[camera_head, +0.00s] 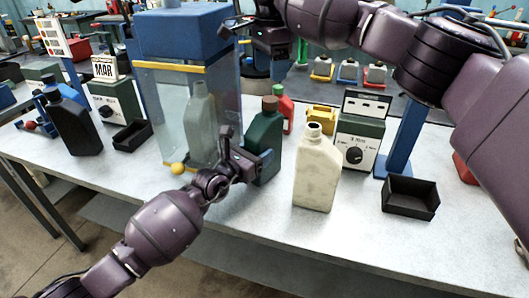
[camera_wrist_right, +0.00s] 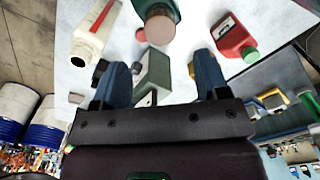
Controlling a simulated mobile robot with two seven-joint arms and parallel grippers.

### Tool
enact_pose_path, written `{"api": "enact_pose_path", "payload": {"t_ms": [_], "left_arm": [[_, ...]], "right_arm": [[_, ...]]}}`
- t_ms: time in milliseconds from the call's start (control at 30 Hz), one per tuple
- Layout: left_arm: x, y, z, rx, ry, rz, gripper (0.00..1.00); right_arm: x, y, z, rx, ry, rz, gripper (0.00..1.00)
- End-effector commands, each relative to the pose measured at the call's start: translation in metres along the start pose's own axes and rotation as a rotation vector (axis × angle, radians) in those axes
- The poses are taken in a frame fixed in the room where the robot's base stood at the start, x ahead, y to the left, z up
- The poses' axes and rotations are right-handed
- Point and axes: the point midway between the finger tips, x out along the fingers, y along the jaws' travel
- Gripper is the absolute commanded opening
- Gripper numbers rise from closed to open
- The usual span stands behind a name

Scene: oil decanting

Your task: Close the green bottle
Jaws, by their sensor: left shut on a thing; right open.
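The green bottle (camera_head: 264,143) stands upright on the table in the middle of the head view. A reddish-brown cap (camera_head: 270,103) sits at its mouth; I cannot tell how tight it is. In the right wrist view the cap (camera_wrist_right: 160,30) shows as a round disc at the end of the bottle's neck. My left gripper (camera_head: 247,160) is shut on the green bottle's body from the left front. My right gripper (camera_head: 262,48) is above and behind the bottle. Its two blue fingers (camera_wrist_right: 161,72) are apart with nothing between them, and the cap lies beyond the fingertips.
A cream bottle (camera_head: 317,172) stands close on the right and a red bottle (camera_head: 285,112) behind. A blue-topped glass case (camera_head: 183,32) is at the left. A black bottle (camera_head: 72,127), boxes with dials and black trays (camera_head: 410,197) stand farther out. The table's front edge is clear.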

Motion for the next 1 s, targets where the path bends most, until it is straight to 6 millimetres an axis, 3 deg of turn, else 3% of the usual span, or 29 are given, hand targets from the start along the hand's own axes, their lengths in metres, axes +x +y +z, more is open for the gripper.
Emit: {"api": "enact_pose_path", "payload": {"t_ms": [267, 700, 1000], "left_arm": [[0.000, 0.000, 0.000, 0.000, -0.001, 0.000, 0.00], [0.000, 0.000, 0.000, 0.000, -0.001, 0.000, 0.00], [0.000, 0.000, 0.000, 0.000, -0.001, 0.000, 0.00]], "right_arm": [[0.011, 0.000, 0.000, 0.001, -0.001, 0.003, 0.68], [0.068, 0.000, 0.000, 0.001, -0.001, 0.001, 0.68], [0.080, 0.000, 0.000, 0.001, 0.001, 0.000, 0.68]]}}
